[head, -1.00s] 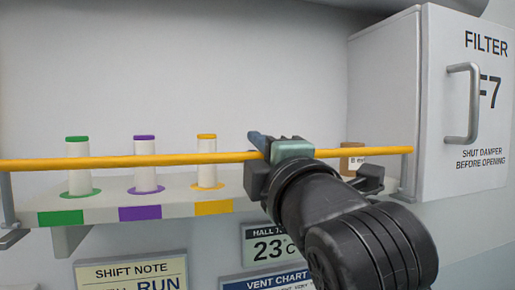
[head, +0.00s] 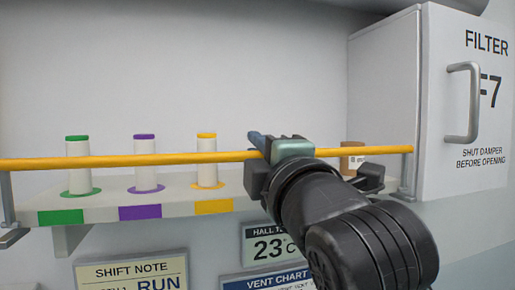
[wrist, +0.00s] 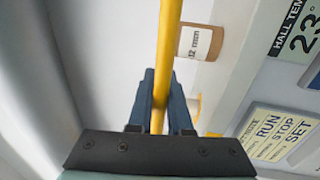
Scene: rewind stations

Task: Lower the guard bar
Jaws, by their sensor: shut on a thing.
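The guard bar (head: 120,160) is a long yellow rod. It runs level across the front of the shelf, between a grey bracket on the left (head: 8,205) and one on the right (head: 408,172). My gripper (head: 258,142) is at the bar, right of its middle, in the head view. In the wrist view the bar (wrist: 168,40) passes between the blue fingers of my gripper (wrist: 162,95), which are shut on it. The far fingertip parts are partly hidden by my wrist in the head view.
Green (head: 78,165), purple (head: 145,163) and yellow (head: 206,160) capped spools stand on the shelf (head: 100,200) behind the bar. A brown labelled roll (head: 352,157) stands near the right end. A filter cabinet (head: 470,120) with a handle is at right. Signs hang below.

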